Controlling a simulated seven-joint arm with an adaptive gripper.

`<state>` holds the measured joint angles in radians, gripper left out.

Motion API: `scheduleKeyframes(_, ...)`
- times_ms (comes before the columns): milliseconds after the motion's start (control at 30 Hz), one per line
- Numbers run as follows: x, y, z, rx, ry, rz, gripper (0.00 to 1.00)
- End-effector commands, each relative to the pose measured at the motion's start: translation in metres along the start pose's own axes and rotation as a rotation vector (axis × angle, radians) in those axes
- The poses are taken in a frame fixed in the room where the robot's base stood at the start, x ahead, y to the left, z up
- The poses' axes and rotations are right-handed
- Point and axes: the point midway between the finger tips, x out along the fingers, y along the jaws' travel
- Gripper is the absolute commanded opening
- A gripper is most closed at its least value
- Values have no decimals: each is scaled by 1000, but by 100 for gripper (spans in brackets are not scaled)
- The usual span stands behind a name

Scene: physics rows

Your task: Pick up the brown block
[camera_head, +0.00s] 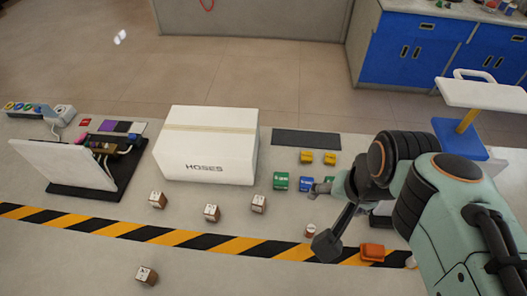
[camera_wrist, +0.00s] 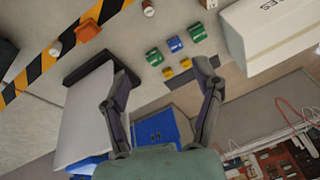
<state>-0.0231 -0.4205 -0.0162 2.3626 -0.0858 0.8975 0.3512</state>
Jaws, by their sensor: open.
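Several brown blocks with white, marked tops stand on the grey table in the head view: one at left (camera_head: 157,200), one in the middle (camera_head: 211,213), one at right (camera_head: 258,204), and one nearer the front (camera_head: 147,275). Which one the task means, I cannot tell. My gripper (camera_wrist: 160,68) is open with nothing visible between its fingers in the wrist view. In the head view my arm comes in from the right, and its end is to the right of the brown blocks, apart from them.
A white box (camera_head: 210,145) stands behind the blocks. Green (camera_head: 281,181), blue (camera_head: 306,184) and yellow (camera_head: 306,157) blocks sit near my arm. An orange item (camera_head: 372,252) lies at the front right. A striped strip (camera_head: 180,238) crosses the table.

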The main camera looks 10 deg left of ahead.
Motion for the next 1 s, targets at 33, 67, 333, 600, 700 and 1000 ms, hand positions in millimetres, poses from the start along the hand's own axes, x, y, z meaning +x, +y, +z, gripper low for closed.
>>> scheduleKeyframes(33, 6, -9, -18, 28, 12, -4, 65)
scheduleKeyframes(67, 10, -14, -29, 45, 19, -8, 65)
scheduleKeyframes(333, 102, -87, -99, 118, -7, -10, 65)
scheduleKeyframes(600, 226, -131, -55, -5, -200, 88, 65)
scheduleKeyframes(700, 247, -131, -31, -39, -257, 123, 65)
scheduleKeyframes(1000, 285, -129, -11, -63, -279, 135, 65)
